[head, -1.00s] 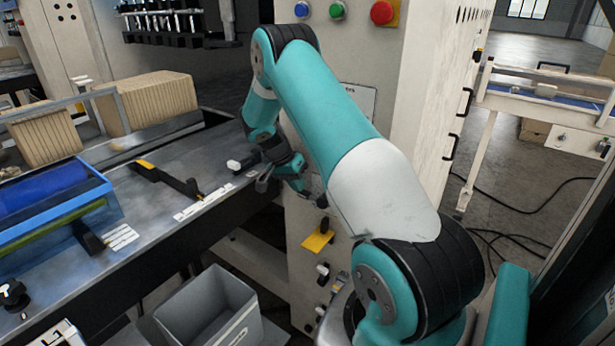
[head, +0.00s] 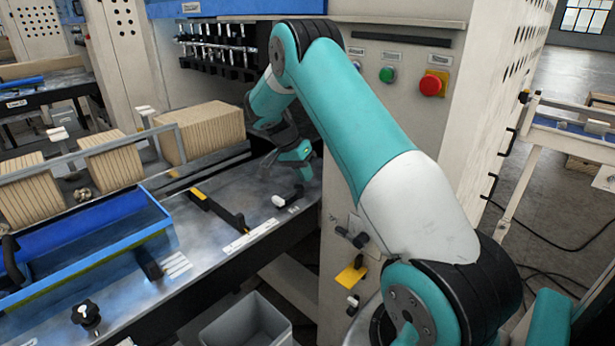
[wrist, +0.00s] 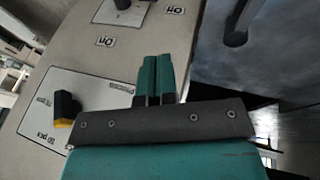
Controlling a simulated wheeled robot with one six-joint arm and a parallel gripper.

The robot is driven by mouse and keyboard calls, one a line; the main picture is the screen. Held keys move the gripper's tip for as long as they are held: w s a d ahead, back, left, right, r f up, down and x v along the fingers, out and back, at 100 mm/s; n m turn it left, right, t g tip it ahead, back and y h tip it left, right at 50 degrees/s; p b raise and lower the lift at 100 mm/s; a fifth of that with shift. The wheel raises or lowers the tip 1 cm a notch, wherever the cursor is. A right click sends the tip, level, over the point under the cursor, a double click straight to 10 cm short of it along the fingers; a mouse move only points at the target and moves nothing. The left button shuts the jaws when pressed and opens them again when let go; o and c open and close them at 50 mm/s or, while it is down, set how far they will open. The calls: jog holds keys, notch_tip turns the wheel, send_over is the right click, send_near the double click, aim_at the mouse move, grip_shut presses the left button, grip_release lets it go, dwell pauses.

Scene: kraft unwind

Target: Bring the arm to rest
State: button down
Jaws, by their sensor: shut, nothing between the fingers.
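My teal arm (head: 375,135) is raised and bent in the head view. Its forearm reaches down over the right end of the machine's metal table. My gripper (head: 303,172) hangs there above the table, beside the cabinet front, and is partly hidden by its own wrist. In the wrist view my gripper's two teal fingers (wrist: 154,70) lie side by side, shut and empty. I see nothing held in them.
A white-tipped black lever (head: 285,200) stands on the table just below the gripper. The cabinet carries a green button (head: 387,74) and a red stop button (head: 432,84). A grey bin (head: 245,322) sits below. Kraft stacks (head: 200,130) stand at the back left.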

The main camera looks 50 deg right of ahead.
jog(key=shift+w+a+r, duration=0.1)
jog(key=shift+r, duration=0.15)
jog(key=s+a+r+n+t+y+b, duration=0.1)
jog(key=s+a+n+b, duration=0.2)
jog(key=a, duration=0.5)
jog(key=s+a+r+n+t+y+b, duration=0.1)
jog(key=a+r+n+t+b, duration=0.15)
jog(key=a+n, duration=0.5)
jog(key=s+a+r+n+t+y+b, duration=0.1)
jog(key=s+a+n+b, duration=0.25)
jog(key=a, duration=0.65)
jog(key=s+a+f+n+y+b, duration=0.1)
jog(key=s+a+n, duration=0.4)
jog(key=s, duration=0.5)
jog(key=s+a+f+n+g+y+b, duration=0.1)
jog(key=s+a+n+y+b, duration=0.2)
jog(key=s+a, duration=0.6)
jog(key=shift+s+a+n+y+b, duration=0.2)
jog(key=shift+s+n+y+b, duration=0.1)
jog(key=shift+s+n+b, duration=0.5)
